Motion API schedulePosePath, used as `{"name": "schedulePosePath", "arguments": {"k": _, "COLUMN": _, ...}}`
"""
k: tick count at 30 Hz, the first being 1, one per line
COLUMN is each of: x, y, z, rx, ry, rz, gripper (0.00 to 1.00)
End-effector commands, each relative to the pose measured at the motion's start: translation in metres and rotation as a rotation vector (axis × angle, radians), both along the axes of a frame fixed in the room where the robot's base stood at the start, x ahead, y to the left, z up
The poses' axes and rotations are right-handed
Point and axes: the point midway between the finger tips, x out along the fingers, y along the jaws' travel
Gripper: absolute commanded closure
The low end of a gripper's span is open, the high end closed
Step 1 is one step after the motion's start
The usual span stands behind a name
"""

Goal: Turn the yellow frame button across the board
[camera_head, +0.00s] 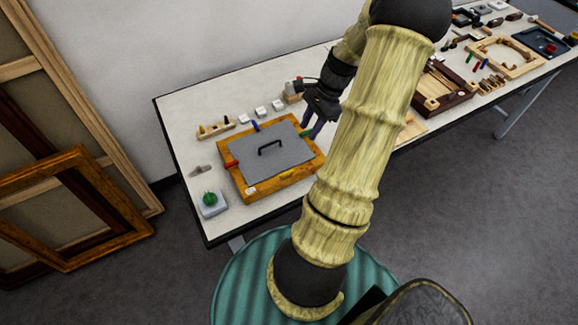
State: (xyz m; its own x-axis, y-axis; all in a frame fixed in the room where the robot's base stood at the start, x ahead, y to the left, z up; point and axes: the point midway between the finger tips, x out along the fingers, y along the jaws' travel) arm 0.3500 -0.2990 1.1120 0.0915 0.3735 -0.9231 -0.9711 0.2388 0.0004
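A grey board (262,157) with a black handle (270,147) lies inside an orange-brown wooden frame (249,198) on the table. The yellow frame button (287,174) is on the frame's near side. It looks lengthwise along that rail, not over the board, though it is small here. A red button (231,163) is at the left side, a blue one (256,126) at the far side and a green one (305,133) at the right. My gripper (312,131) points down by the green button, away from the yellow one. Its two fingers look apart, with nothing visible between them; contact is unclear.
A green object on a pale block (211,203) stands left of the frame. A wooden rack (215,129) and several small white blocks (261,111) lie behind it. More frames and tools fill the table's right part. My arm hides the table right of the frame.

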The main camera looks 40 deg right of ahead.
Motion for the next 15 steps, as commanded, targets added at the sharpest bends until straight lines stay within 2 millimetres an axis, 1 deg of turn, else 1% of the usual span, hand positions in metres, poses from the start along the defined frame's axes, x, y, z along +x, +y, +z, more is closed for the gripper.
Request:
{"name": "schedulePosePath", "arguments": {"k": 10, "x": 0.001, "y": 0.002, "z": -0.003, "rx": 0.0, "ry": 0.0, "rz": 0.004, "gripper": 0.67}}
{"name": "schedulePosePath", "arguments": {"k": 15, "x": 0.002, "y": 0.009, "z": -0.016, "rx": 0.002, "ry": 0.002, "rz": 0.005, "gripper": 0.67}}
